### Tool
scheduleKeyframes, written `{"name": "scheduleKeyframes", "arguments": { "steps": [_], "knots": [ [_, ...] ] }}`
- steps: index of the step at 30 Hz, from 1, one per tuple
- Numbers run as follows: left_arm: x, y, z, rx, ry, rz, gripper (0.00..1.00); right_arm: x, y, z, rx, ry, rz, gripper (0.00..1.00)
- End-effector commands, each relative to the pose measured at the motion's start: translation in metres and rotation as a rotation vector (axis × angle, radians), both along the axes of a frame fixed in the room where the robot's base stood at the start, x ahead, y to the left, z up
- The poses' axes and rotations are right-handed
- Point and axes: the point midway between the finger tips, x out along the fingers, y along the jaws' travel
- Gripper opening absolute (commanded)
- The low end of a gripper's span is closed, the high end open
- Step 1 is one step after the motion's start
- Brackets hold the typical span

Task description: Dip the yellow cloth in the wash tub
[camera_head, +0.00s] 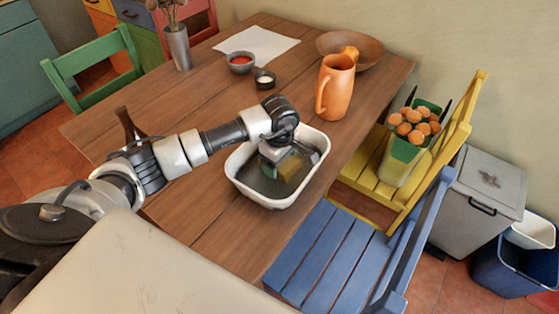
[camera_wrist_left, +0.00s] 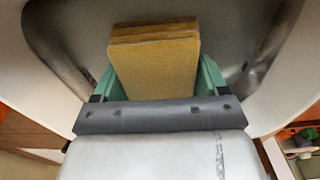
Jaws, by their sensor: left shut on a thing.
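The white wash tub (camera_head: 263,199) stands on the wooden table, with dark grey water or a dark bottom inside. My left gripper (camera_head: 281,165) reaches down inside the tub's rim. It is shut on the yellow cloth (camera_head: 292,167), which is folded into a thick block. In the left wrist view the cloth (camera_wrist_left: 157,60) sits between the green fingers and points into the tub (camera_wrist_left: 285,60). How deep the cloth's lower end reaches into the water is hard to tell. My right gripper is not in view.
A blue chair (camera_head: 330,250) and a yellow chair (camera_head: 365,178) stand close on the right.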

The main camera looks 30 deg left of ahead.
Motion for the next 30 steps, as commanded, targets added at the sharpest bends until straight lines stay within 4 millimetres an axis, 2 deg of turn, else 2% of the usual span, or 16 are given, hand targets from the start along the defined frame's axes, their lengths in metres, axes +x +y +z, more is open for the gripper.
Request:
{"name": "scheduleKeyframes", "arguments": {
  "steps": [30],
  "knots": [
    [0.0, 0.0, -0.013, 0.0, 0.0, 0.0, 0.55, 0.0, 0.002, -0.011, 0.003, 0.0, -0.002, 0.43]
  ]
}}
